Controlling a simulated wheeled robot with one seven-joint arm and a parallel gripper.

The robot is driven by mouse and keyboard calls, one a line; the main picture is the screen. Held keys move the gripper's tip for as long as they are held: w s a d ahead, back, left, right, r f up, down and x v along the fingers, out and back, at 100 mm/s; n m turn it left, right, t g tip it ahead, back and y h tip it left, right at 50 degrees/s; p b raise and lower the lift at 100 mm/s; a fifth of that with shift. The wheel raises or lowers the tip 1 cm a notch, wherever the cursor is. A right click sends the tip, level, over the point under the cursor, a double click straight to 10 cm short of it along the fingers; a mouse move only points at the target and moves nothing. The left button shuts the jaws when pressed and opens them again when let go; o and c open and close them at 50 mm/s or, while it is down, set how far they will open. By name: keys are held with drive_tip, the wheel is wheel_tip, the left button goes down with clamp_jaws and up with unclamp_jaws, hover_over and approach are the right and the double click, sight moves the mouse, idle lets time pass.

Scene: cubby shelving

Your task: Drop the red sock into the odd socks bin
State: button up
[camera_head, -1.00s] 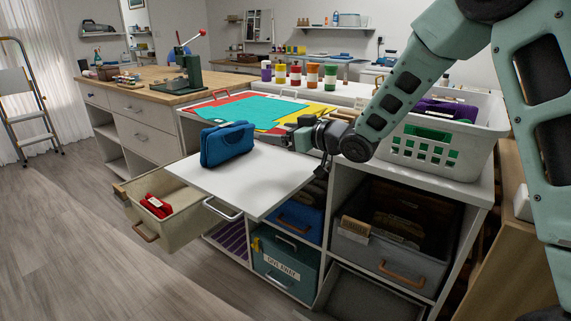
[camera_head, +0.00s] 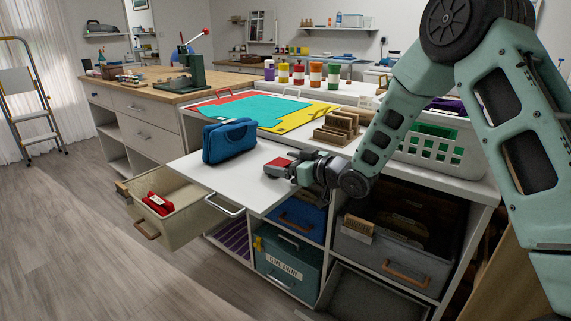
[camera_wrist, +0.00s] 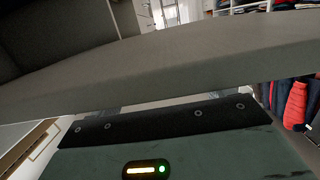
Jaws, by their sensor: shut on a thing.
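My gripper (camera_head: 278,169) is above the white pull-out board, to the right of a blue pouch. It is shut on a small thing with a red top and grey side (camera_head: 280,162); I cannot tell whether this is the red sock. In the wrist view a wide grey surface (camera_wrist: 150,65) crosses close in front of the camera and hides most of the jaws. A red thing with a white patch (camera_head: 158,203) lies in the pulled-out cream bin (camera_head: 182,222) at the lower left. I can read no odd socks label on any bin.
The blue pouch (camera_head: 229,141) stands on the white board (camera_head: 200,176), which juts out beside the cream bin. Below are a teal bin marked GIVE AWAY (camera_head: 285,255) and a grey bin (camera_head: 385,260). A white basket (camera_head: 440,150) stands at right.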

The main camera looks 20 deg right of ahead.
drive_tip(key=shift+f, duration=0.15)
drive_tip(key=o, duration=0.9)
drive_tip(key=v, duration=1.7)
drive_tip(key=shift+s+p, duration=0.2)
drive_tip(key=shift+p, duration=0.2)
